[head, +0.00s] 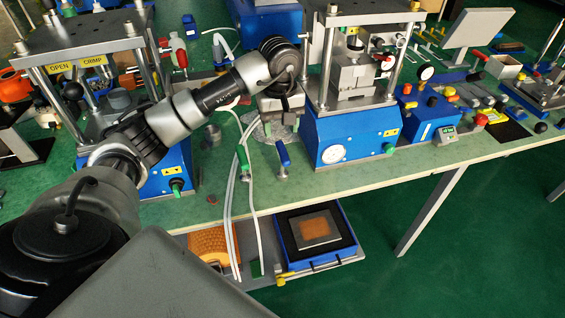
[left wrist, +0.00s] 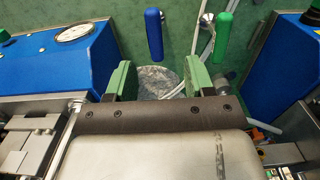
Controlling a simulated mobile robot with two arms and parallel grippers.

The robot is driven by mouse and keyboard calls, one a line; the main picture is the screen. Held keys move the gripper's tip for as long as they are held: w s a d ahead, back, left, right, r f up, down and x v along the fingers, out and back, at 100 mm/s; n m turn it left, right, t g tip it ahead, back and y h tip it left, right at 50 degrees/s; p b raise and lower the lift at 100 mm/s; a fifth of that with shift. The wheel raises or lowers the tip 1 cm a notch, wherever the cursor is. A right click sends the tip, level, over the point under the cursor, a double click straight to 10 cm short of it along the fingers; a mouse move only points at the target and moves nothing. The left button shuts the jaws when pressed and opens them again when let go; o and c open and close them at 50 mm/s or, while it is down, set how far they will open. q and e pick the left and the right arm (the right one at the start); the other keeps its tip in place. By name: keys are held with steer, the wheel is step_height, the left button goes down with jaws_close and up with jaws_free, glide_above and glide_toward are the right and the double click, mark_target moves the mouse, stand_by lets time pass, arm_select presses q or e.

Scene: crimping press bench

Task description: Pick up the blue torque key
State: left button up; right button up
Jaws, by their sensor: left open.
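The blue torque key (head: 283,153) stands near the front edge of the bench, its blue handle up and its metal lower end on the green top. In the left wrist view its blue handle (left wrist: 154,33) lies beyond the fingertips, roughly in line with the gap. A green-handled key (head: 243,158) stands to its left; it also shows in the left wrist view (left wrist: 224,32). My left gripper (left wrist: 159,78) is open and empty, with green finger pads apart. In the head view the gripper is partly hidden by its arm, above and behind the blue key.
A blue-based press (head: 345,135) stands close right of the key, and another press (head: 165,175) stands to the left. A round grey disc (left wrist: 157,83) lies under the gripper. White hoses (head: 232,190) hang over the bench edge. A blue tray (head: 340,238) sits below.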

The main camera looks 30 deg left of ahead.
mark_target(283, 150)
arm_select(q)
step_height(283, 150, down, 4)
steer(key=shift+f, duration=0.25)
steer(key=f, duration=0.2)
steer(key=w+f+p, duration=0.1)
steer(key=f, duration=0.2)
steer(key=shift+f, duration=0.1)
jaws_close()
